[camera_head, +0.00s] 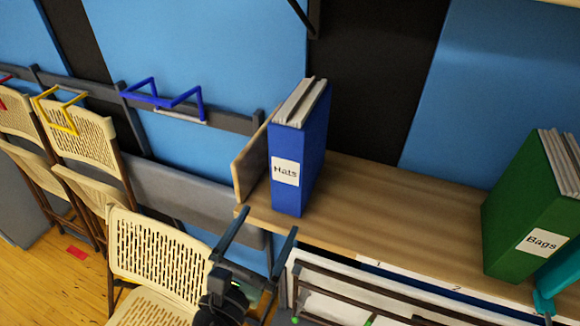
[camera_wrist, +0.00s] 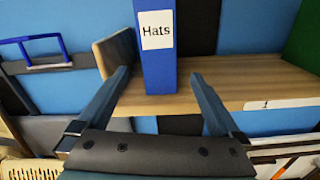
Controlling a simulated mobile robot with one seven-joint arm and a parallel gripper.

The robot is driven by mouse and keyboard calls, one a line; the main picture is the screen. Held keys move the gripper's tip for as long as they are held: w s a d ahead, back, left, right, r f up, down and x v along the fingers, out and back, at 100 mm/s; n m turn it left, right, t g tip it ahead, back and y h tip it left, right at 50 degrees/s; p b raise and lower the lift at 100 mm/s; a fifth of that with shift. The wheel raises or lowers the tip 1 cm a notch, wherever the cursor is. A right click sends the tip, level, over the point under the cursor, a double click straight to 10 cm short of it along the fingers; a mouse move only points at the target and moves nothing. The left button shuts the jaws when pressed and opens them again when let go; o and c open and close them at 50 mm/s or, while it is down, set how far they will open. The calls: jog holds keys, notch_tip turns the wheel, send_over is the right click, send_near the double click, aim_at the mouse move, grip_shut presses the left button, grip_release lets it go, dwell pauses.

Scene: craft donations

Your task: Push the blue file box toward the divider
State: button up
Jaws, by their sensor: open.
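The blue file box (camera_head: 298,155), labelled "Hats", stands upright at the left end of the wooden shelf, with papers showing at its top. The wooden divider (camera_head: 250,160) stands just left of it; whether the two touch is unclear. In the wrist view the blue box (camera_wrist: 158,75) stands ahead, between the finger lines, and the divider (camera_wrist: 116,52) is at its left. My gripper (camera_head: 259,240) is open and empty, below and in front of the box near the shelf's front edge. In the wrist view my gripper (camera_wrist: 160,90) shows both fingers apart.
A green file box (camera_head: 530,205) labelled "Bags" stands at the right of the shelf (camera_head: 400,210), with a teal item (camera_head: 556,280) beside it. The shelf between the boxes is clear. Beige folding chairs (camera_head: 150,250) stand at the left. A dark-framed rack (camera_head: 370,300) is below the shelf.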

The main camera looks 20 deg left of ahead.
aim_at(285, 193)
jog(key=shift+n, duration=0.9)
jog(key=w, duration=0.4)
jog(key=w+f, duration=0.1)
jog(key=w, duration=0.8)
jog(key=shift+w+f+b, duration=0.1)
jog(key=shift+f+b, duration=0.15)
jog(key=shift+b, duration=0.15)
jog(key=shift+d, duration=0.1)
jog(key=c, duration=1.3)
jog(key=shift+s+d+p, duration=0.2)
jog(key=shift+d+p, duration=1)
jog(key=shift+d, duration=2.5)
jog(key=shift+s+d+p, duration=0.15)
jog(key=shift+d+p, duration=1.05)
jog(key=shift+d, duration=2.5)
jog(key=shift+s+d+p, duration=0.2)
jog(key=shift+d+p, duration=1)
jog(key=shift+d, duration=2.5)
jog(key=shift+c, duration=0.2)
jog(key=shift+s+d+p, duration=0.2)
jog(key=shift+d+p, duration=0.3)
jog(key=shift+d, duration=3.2)
jog(key=shift+s+d, duration=0.15)
jog(key=shift+d, duration=2.8)
